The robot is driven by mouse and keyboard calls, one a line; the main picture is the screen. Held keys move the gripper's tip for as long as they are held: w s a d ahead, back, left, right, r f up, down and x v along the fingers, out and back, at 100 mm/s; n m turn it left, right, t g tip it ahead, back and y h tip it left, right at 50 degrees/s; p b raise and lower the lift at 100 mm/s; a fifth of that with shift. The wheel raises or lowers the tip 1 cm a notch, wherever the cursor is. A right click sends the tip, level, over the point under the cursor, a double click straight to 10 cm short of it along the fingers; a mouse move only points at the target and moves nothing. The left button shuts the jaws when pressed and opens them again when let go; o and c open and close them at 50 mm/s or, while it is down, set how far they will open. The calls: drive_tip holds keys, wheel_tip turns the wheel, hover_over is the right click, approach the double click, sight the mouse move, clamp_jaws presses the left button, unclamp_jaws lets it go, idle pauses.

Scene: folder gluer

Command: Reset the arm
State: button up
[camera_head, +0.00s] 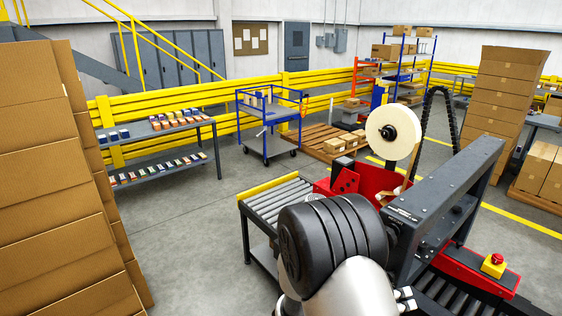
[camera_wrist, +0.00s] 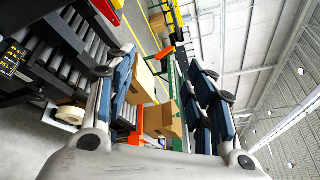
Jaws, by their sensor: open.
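My gripper (camera_wrist: 163,72) shows in the wrist view with its two fingers spread wide apart. It is open and nothing is between the fingers. In the head view my arm, with a black joint and a silver link, rises at the bottom centre in front of the machine. I cannot make out the gripper there. The wrist view is tilted on its side, with the ceiling to the right and machinery to the left.
The taping machine's dark frame (camera_head: 447,205) and a roller conveyor (camera_head: 276,200) stand close to my arm. A tape roll (camera_head: 393,132) sits above. Stacked cardboard (camera_head: 45,175) rises at the left. A blue cart (camera_head: 268,115) stands behind. Floor between is clear.

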drive_tip(key=s+r+m+g+y+b, duration=0.3)
drive_tip(key=s+m+g+y+b, duration=0.4)
drive_tip(key=s+m, duration=1.1)
drive_tip(key=s+a+m+t+y+b, duration=0.2)
drive_tip(key=a+m+t+y, duration=0.5)
drive_tip(key=a+m, duration=0.5)
drive_tip(key=s+m+y, duration=0.1)
drive_tip(key=m+y, duration=0.1)
drive_tip(key=shift+a+r+m, duration=0.25)
drive_tip(key=shift+r+m, duration=0.1)
drive_tip(key=shift+m, duration=0.05)
drive_tip(key=shift+o, duration=0.2)
drive_tip(key=shift+s, duration=0.1)
